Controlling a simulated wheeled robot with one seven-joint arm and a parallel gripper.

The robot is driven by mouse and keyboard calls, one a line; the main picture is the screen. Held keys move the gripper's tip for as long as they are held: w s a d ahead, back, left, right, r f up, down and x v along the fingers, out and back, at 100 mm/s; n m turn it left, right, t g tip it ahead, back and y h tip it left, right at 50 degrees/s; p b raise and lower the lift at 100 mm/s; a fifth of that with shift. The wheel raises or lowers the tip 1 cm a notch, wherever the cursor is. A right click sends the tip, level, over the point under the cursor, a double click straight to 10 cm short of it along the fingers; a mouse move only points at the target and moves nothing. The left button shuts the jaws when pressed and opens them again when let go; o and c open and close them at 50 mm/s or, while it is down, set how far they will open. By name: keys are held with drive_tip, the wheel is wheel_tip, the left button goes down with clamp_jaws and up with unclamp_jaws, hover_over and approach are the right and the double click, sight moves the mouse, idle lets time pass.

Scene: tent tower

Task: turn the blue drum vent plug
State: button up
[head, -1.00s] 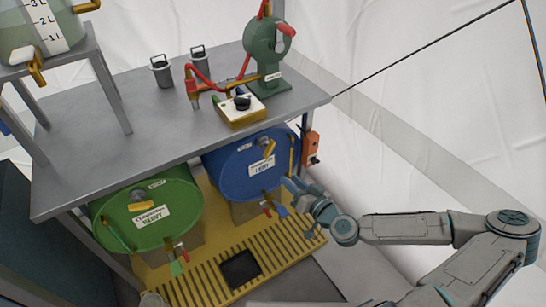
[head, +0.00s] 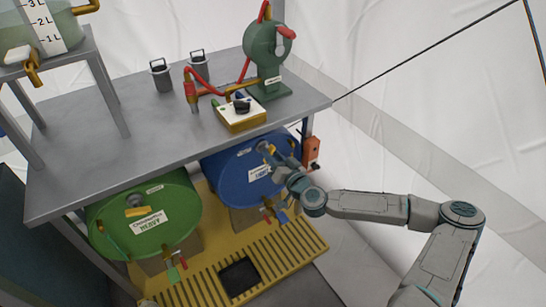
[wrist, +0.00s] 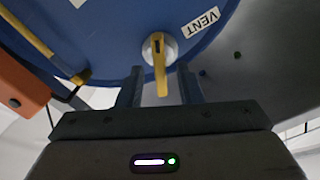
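The blue drum (head: 228,180) lies on its side under the grey bench, its round end facing me. Its vent plug shows in the wrist view as a pale round fitting (wrist: 171,50) with a yellow lever handle (wrist: 158,47) pointing toward my gripper, beside a white VENT label (wrist: 201,22). In the head view the plug's yellow handle (head: 264,147) is near the top of the drum end, partly hidden by my gripper (head: 275,155). In the wrist view my gripper (wrist: 160,75) is open, one finger on each side of the handle's lower end. No contact is visible.
The bench edge (head: 180,153) overhangs the drums. A green drum (head: 150,215) lies to the left. An orange box (head: 311,152) is on the bench leg to the right. Taps hang over the yellow grating (head: 285,250).

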drive_tip(key=shift+w+a, duration=0.25)
drive_tip(key=shift+w, duration=0.1)
drive_tip(key=shift+c, duration=0.3)
clamp_jaws()
drive_tip(key=m, duration=0.4)
drive_tip(key=m+b, duration=0.1)
drive_tip(key=m, duration=0.7)
drive_tip(key=shift+w+d+f+b, duration=0.1)
drive_tip(key=shift+d+f+b, duration=0.1)
drive_tip(key=shift+f+b, duration=0.1)
idle(0.4)
